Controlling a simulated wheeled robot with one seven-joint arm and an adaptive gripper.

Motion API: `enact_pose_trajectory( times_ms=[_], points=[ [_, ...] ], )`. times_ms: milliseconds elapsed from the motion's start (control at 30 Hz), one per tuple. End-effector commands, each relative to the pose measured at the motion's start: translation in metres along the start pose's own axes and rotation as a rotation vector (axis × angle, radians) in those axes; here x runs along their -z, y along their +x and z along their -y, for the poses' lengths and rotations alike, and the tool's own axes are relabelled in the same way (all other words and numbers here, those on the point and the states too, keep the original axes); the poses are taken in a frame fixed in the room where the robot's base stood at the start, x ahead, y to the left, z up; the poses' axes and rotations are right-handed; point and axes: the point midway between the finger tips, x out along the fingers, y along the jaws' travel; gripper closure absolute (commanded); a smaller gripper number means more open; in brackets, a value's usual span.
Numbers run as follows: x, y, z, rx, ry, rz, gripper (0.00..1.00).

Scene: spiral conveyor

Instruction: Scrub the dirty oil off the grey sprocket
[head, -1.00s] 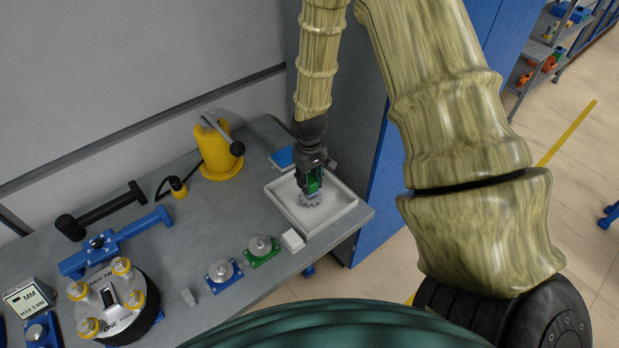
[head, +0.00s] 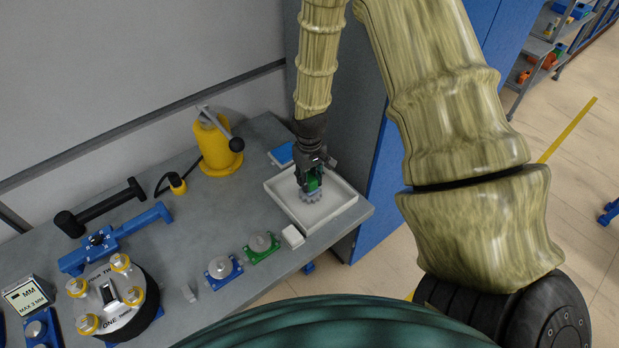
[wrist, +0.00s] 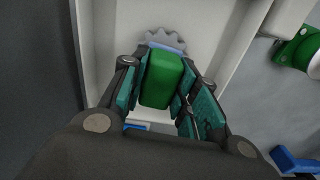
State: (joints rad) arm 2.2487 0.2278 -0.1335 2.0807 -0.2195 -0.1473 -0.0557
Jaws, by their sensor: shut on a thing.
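The grey sprocket (head: 311,196) lies in the white tray at the right end of the bench. It also shows in the wrist view (wrist: 163,40), its toothed edge sticking out beyond the green block. My gripper (head: 309,180) points down over the tray and is shut on a green block (wrist: 161,80) with a pale blue-grey edge at its far end. The block is at or just over the sprocket; I cannot tell if they touch. The block hides much of the sprocket, and I cannot make out oil on it.
The white tray (head: 340,205) has raised walls around the sprocket. A small white block (head: 292,237) and a green-based fixture (head: 262,246) stand to its left. A blue-based fixture (head: 223,272) is farther left. A yellow device (head: 215,150) stands behind. The bench middle is clear.

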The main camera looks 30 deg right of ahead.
Motion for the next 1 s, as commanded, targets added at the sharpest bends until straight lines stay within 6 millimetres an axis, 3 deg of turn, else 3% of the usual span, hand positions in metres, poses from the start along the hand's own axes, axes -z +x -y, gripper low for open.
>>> enact_pose_trajectory(
  times_ms=[1000],
  points=[
    [0.000, 0.013, 0.000, 0.000, 0.000, 0.000, 0.95]
  ],
)
